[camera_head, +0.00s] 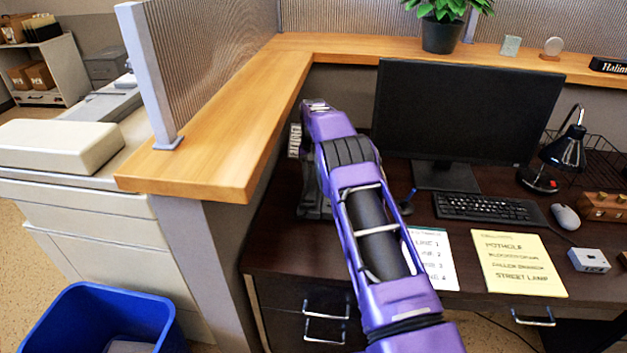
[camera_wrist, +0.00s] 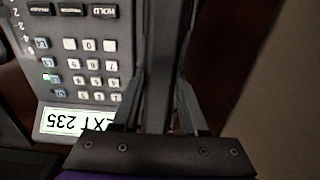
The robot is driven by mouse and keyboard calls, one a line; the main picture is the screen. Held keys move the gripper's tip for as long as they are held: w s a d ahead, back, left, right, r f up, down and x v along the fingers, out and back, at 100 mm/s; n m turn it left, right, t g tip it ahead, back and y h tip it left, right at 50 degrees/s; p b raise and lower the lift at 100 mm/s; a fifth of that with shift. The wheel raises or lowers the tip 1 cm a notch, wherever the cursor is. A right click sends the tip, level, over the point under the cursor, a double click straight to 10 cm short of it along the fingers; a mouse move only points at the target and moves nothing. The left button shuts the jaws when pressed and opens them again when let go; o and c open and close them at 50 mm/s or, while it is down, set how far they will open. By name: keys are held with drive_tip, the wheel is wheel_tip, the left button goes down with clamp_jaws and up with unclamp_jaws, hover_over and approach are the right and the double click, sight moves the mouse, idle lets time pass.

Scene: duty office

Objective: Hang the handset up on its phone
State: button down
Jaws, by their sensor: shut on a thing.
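The desk phone (camera_head: 312,203) is grey and stands at the left end of the dark desk, partly hidden behind my arm. In the wrist view the phone (camera_wrist: 121,45) shows upside down at the left, with its number keys and an "EXT 235" label. My gripper (camera_wrist: 163,85) is shut on the dark handset (camera_wrist: 166,35), which runs up and down the wrist picture beside the keypad. The cradle is hidden, and I cannot tell whether the handset touches the phone. In the head view the handset is not clearly visible.
A wooden ledge (camera_head: 215,165) with a partition borders the phone's left side. A monitor (camera_head: 465,110), keyboard (camera_head: 488,207), lamp (camera_head: 562,155) and mouse (camera_head: 565,216) stand to the right. A yellow sheet (camera_head: 518,263) and a white sheet (camera_head: 437,262) lie in front.

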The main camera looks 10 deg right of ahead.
drive_tip(key=shift+c, duration=1.8)
unclamp_jaws()
drive_tip(key=shift+r+p, duration=2.3)
drive_tip(key=shift+r, duration=1.75)
